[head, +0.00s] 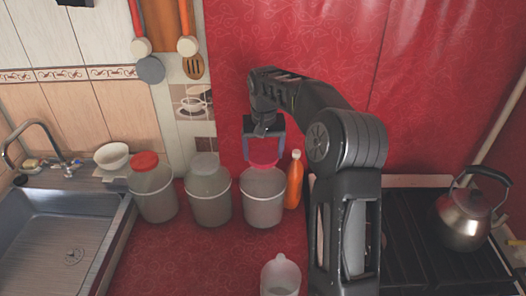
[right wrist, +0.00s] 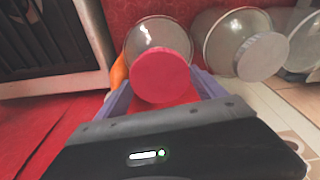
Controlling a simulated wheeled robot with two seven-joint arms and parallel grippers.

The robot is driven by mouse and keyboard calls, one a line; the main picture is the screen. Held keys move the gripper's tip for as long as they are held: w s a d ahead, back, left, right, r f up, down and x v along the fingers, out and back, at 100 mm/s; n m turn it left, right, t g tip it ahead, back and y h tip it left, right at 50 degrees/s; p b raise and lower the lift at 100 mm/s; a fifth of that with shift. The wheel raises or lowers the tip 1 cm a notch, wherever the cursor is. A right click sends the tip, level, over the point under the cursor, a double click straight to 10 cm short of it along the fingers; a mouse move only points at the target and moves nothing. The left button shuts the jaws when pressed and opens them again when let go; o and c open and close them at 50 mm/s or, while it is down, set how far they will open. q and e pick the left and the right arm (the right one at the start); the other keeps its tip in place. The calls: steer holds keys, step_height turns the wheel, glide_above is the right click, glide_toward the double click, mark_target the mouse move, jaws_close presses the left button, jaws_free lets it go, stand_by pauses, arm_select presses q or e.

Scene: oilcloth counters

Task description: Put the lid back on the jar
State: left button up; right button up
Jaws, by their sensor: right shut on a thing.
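My right gripper (head: 263,152) is shut on a red lid (head: 264,163), pointing down. The lid is just above the mouth of the rightmost translucent jar (head: 263,205); whether it touches the rim I cannot tell. In the right wrist view the lid (right wrist: 160,76) lies between the two purple fingers of the gripper (right wrist: 163,88), with the jar (right wrist: 156,36) beyond it. The jar stands upright on the red counter. My left gripper is not in view.
A grey-lidded jar (head: 209,195) and a red-lidded jar (head: 153,192) stand left of it. An orange bottle (head: 294,183) stands close on the right. A clear jug (head: 281,277) is in front. A kettle (head: 465,217) sits on the stove; a sink (head: 60,235) is left.

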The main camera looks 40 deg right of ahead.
steer(key=shift+f+b, duration=0.55)
steer(key=shift+f, duration=0.75)
stand_by(2.2)
steer(key=o, duration=1.3)
steer(key=shift+c, duration=0.2)
steer(key=shift+r, duration=0.1)
steer(key=shift+r+p, duration=1.1)
steer(key=shift+r, duration=0.15)
steer(key=shift+r+p, duration=0.4)
steer(key=shift+r, duration=1.8)
steer(key=shift+c, duration=0.3)
